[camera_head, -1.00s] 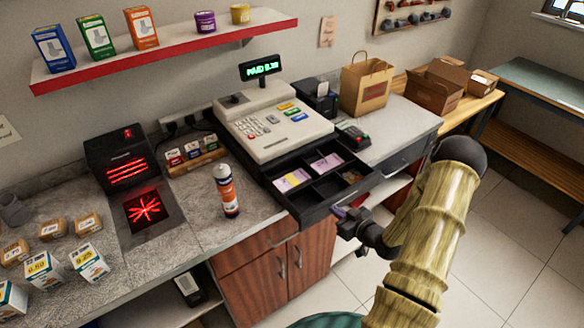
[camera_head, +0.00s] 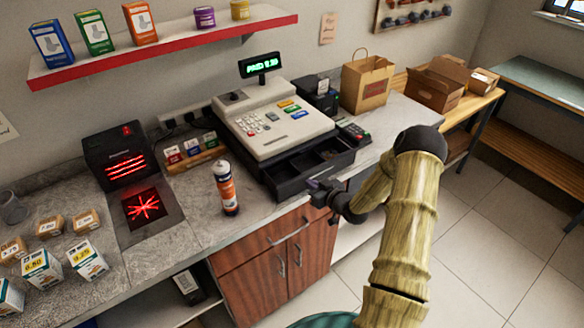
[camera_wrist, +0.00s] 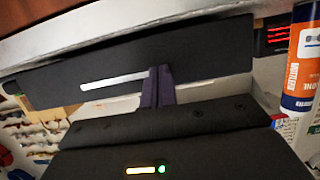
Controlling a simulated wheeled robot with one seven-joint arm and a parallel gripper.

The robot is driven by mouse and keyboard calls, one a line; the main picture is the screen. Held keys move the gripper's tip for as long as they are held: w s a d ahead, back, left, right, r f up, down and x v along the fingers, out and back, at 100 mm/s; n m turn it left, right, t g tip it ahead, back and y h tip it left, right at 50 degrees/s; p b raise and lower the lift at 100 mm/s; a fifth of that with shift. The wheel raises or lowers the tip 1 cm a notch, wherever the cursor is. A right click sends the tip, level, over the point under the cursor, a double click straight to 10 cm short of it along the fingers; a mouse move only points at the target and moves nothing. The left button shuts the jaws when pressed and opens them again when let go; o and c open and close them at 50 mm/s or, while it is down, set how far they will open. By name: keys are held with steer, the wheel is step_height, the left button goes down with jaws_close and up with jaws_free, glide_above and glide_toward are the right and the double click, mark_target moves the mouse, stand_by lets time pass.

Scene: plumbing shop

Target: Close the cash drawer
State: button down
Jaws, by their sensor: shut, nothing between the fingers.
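The cash drawer (camera_head: 289,187) is black and sits under the beige cash register (camera_head: 272,122) on the counter. It stands partly out, and only the front part of its compartments shows. My gripper (camera_head: 315,187) is at the drawer's front face, near its middle, and looks to be touching it. In the wrist view, the shut fingers (camera_wrist: 158,87) meet the dark drawer front (camera_wrist: 215,64), next to a pale strip on it. The fingers are together and hold nothing. The register's display reads as paid.
An orange and white tube (camera_head: 226,188) stands on the counter left of the drawer. A card terminal (camera_head: 353,132) and a paper bag (camera_head: 366,82) are right of the register. A scanner (camera_head: 122,158) with red light is at left. Floor in front is clear.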

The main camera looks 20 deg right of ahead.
mark_target(306, 178)
steer(key=w+a+b, duration=0.1)
steer(key=w, duration=0.2)
steer(key=w+a+b, duration=0.1)
steer(key=w, duration=0.2)
steer(key=w+a+b, duration=0.1)
steer(key=w+b, duration=0.1)
steer(key=w, duration=0.1)
steer(key=shift+w+a, duration=0.15)
steer(key=shift+a, duration=0.1)
steer(key=shift+s+d, duration=0.4)
steer(key=shift+s, duration=0.6)
steer(key=shift+s+d, duration=0.35)
steer(key=shift+s, duration=0.65)
steer(key=shift+s+d, duration=0.4)
steer(key=shift+s, duration=0.6)
